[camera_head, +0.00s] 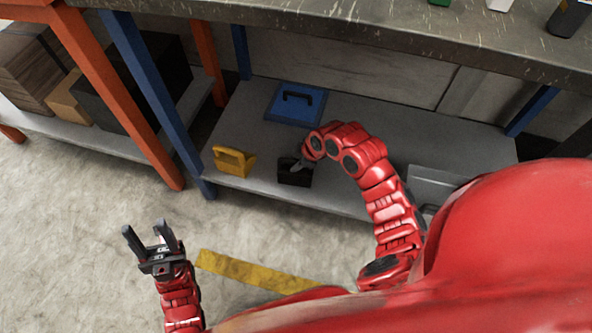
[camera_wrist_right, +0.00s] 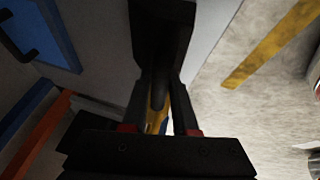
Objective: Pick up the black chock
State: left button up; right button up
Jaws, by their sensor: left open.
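The black chock (camera_head: 293,172) sits on the grey lower shelf near its front edge, right of a yellow chock (camera_head: 232,161). My right gripper (camera_head: 298,165) reaches down to the top of the black chock. In the right wrist view the black chock (camera_wrist_right: 162,16) lies straight ahead, with my right gripper's fingers (camera_wrist_right: 161,92) on both sides of its dark handle. Dark on dark hides whether they press on it. My left gripper (camera_head: 151,230) is open and empty, above the floor, away from the shelf.
A blue case (camera_head: 296,104) with a black handle lies behind on the shelf. A grey bin (camera_head: 436,186) stands to the right. The worktop (camera_head: 400,37) overhangs the shelf. Blue and orange legs (camera_head: 150,90) stand at the left. Yellow tape (camera_head: 255,273) marks the floor.

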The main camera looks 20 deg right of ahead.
grip_shut()
dwell(1.0)
